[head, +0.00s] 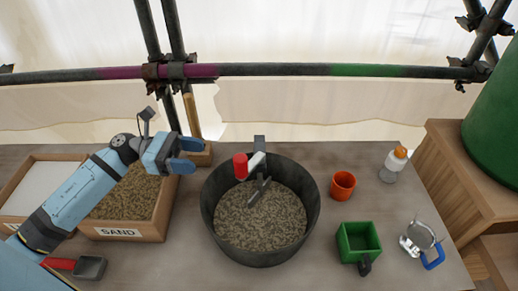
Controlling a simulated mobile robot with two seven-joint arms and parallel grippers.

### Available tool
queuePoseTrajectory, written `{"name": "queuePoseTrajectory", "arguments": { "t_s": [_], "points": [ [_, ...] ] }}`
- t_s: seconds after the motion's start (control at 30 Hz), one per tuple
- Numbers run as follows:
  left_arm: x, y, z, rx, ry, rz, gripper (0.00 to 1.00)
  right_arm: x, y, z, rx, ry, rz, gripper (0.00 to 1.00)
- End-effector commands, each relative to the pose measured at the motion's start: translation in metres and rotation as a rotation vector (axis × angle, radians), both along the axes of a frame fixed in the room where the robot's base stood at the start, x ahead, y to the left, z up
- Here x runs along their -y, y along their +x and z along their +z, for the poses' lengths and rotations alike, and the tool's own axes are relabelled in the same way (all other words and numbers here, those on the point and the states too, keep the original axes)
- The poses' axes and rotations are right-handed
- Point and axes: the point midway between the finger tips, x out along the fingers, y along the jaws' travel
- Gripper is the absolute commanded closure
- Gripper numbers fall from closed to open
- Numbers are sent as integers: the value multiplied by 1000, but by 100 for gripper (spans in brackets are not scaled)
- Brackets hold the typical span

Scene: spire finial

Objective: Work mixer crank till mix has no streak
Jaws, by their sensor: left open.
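A dark round mixer tub (211,222) stands mid-table with a speckled grey-brown mix (258,222) inside. A grey paddle sits in the mix. The crank has a red knob (240,166) and a pale arm at the tub's back rim. Whether streaks run through the mix is too small to tell. My left gripper (189,155) is open and empty, above the right back part of the sand box, left of the red knob and apart from it. My right gripper is not in view.
A sand box (125,231) labelled SAND is at left, beside a red-handled scoop (90,267). An orange cup (343,184), a green square container (357,243), a bottle (392,165) and a metal item with a blue handle (422,239) stand at right. Scaffold poles cross behind.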

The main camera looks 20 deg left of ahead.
Motion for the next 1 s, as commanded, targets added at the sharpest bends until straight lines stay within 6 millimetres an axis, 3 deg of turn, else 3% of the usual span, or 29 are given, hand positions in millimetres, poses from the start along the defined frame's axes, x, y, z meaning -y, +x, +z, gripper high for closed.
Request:
{"name": "queuePoseTrajectory", "arguments": {
  "t_s": [0.17, 0.3, 0.63, 0.8, 1.0],
  "points": [
    [17, 5, 1, 2, -2, -1, 41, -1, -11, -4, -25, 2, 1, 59],
    [44, 14, 3, 3, -3, -2, 41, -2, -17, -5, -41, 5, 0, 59],
    [107, 34, 2, 1, -4, 0, 41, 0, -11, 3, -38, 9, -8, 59],
    [125, 40, 1, -1, -3, 0, 41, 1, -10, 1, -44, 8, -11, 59],
    [131, 42, 0, -1, -1, 0, 41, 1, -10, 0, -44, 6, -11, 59]
  ]
}}
